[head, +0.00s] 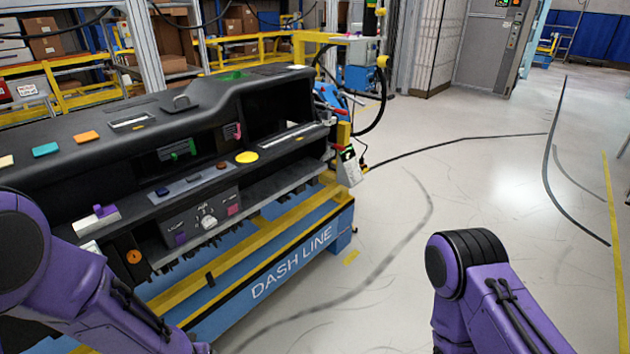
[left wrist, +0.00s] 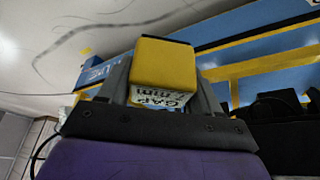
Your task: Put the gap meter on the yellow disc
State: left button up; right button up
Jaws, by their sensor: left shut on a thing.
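The gap meter (left wrist: 165,68) is a yellow block with a white label lettered "GAP". It shows in the left wrist view between the fingers of my left gripper (left wrist: 163,84), which is shut on it. Neither the left gripper nor the meter shows in the head view, where the purple left arm runs out at the bottom edge. The yellow disc (head: 246,157) lies flat on the dashboard's front ledge, right of the middle, with nothing on it. My right gripper is out of view; only the right arm shows at lower right.
The black dashboard module (head: 120,160) stands on a blue "DASH LINE" cart (head: 300,270) with yellow rails. Coloured parts sit along the dashboard, including a green clip (head: 180,149) and a pink one (head: 233,131). A white device (head: 349,168) hangs at its right end. Open floor lies to the right.

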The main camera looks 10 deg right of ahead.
aim_at(246, 156)
jog(key=z, duration=0.45)
jog(key=k, duration=0.7)
jog(key=z, duration=1.15)
jog(key=i, duration=1.8)
jog(key=u, duration=0.5)
jog(key=i, duration=1.2)
jog(key=u, duration=1)
